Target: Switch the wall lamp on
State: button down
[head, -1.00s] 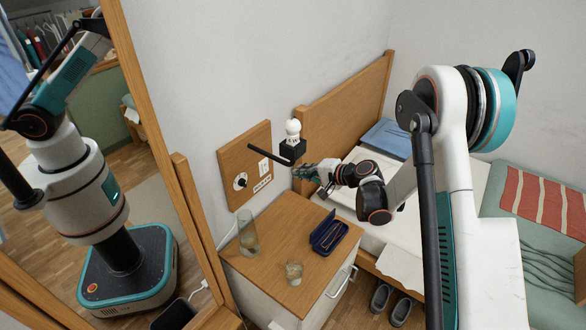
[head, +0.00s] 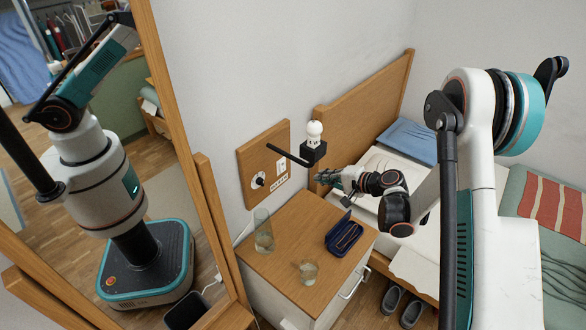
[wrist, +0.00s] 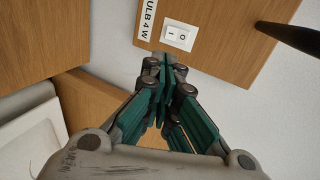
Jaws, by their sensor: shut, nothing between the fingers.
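The wall lamp (head: 314,132) is a white bulb on a black block with a dark rod, in front of the wooden wall panel (head: 246,163). No glow shows on the wall around it. A white rocker switch (wrist: 178,37) marked I and O sits on the panel, beside a label reading "ULB 4 W". The switch also shows small in the head view (head: 281,166). My gripper (head: 318,177) is shut and empty, below the lamp and right of the panel. In the wrist view its fingertips (wrist: 164,62) appear just below the switch; contact cannot be told.
The lamp's dark rod (wrist: 290,38) juts in at the wrist view's upper right. Below, the nightstand (head: 285,235) holds a tall glass (head: 263,232), a short glass (head: 307,272) and an open blue case (head: 345,236). The bed headboard (head: 365,110) stands behind my gripper.

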jog(key=b, duration=0.5)
send_near(283, 166)
jog(key=w+a+f, duration=0.3)
jog(key=w+f, duration=0.1)
jog(key=f, duration=0.1)
jog(key=shift+w+a+r, duration=0.15)
jog(key=shift+w+a, duration=0.15)
jog(key=shift+w+a+f, duration=0.2)
jog(key=shift+w+a, duration=0.05)
jog(key=shift+a, duration=0.05)
jog(key=shift+r+p, duration=0.35)
jog(key=shift+r, duration=0.45)
